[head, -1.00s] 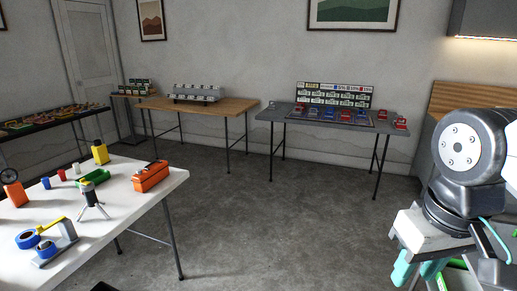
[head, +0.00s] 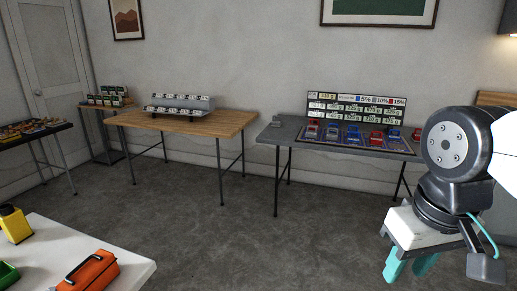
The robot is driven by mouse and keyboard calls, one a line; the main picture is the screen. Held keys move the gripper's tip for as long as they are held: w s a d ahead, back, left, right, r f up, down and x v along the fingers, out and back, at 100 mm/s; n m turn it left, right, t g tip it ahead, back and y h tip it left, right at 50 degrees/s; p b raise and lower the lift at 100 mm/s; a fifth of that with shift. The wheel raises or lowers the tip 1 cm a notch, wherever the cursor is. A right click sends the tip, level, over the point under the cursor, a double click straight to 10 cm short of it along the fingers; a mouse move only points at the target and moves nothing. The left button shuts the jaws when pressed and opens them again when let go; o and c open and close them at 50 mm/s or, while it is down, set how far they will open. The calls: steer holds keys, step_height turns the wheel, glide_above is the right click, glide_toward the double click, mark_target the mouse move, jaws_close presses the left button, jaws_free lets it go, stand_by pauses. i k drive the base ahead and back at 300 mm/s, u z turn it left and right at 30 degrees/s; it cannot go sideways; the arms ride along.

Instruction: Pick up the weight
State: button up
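No thing in the head view can be told for certain as the weight. A grey stepped rack (head: 180,104) with a row of small labelled items stands on the wooden table (head: 215,123); the items are too small to make out. A small grey block (head: 276,122) lies at the left end of the grey table (head: 300,137), and I cannot tell what it is.
A display board (head: 356,107) stands behind several red and blue items on the grey table. A white table (head: 125,262) at the lower left holds an orange toolbox (head: 90,272) and a yellow container (head: 14,224). The floor (head: 240,245) between the tables is open.

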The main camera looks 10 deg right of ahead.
mark_target(373, 141)
steer(key=i, duration=1.9)
steer(key=z, duration=0.95)
steer(key=i, duration=1.7)
